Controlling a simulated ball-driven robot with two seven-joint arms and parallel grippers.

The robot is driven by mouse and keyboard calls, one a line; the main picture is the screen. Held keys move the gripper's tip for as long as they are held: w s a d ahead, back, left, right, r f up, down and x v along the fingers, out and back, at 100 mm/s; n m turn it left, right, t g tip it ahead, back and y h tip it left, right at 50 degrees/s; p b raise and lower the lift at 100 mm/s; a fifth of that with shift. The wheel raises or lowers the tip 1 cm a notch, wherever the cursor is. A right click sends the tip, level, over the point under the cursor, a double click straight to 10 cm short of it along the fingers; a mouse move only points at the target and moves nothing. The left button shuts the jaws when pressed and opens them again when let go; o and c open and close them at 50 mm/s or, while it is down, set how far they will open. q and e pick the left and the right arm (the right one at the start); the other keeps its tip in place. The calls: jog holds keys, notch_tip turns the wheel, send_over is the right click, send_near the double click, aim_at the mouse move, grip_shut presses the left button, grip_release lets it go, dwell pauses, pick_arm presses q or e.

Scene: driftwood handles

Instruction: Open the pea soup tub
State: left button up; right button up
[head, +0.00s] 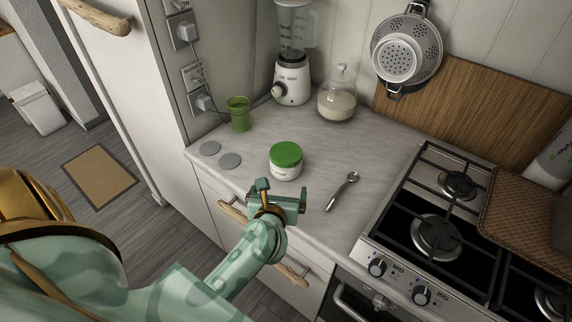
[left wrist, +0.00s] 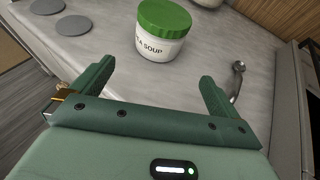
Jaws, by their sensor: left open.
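The pea soup tub (head: 286,167) is a white tub with a green lid (head: 286,154), upright on the grey counter near its front edge. The lid sits on it. In the left wrist view the tub (left wrist: 160,46) shows part of its label, ending in "SOUP", beyond the fingers. My left gripper (head: 283,191) is open and empty, in front of the tub and apart from it. In the left wrist view its two fingers (left wrist: 153,80) are spread wide, with the tub ahead between their directions. My right gripper is not in view.
Two grey discs (head: 220,155) and a green cup (head: 239,114) are to the left. A blender (head: 292,82) and a glass jar (head: 337,98) stand behind. A metal spoon (head: 343,190) lies right of the tub, before the gas stove (head: 437,235). Counter around the tub is clear.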

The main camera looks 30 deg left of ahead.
aim_at(283, 174)
pick_arm(q)
jog(key=b+x, duration=0.1)
jog(key=x, duration=0.6)
jog(key=shift+w+a+f, duration=0.15)
jog(key=shift+w+a, duration=0.05)
jog(key=shift+w, duration=0.1)
jog(key=b+x, duration=0.1)
jog(key=x, duration=0.4)
jog(key=shift+a+f, duration=0.1)
jog(key=shift+a, duration=0.1)
jog(key=shift+c, duration=1.2)
jog(key=c, duration=0.9)
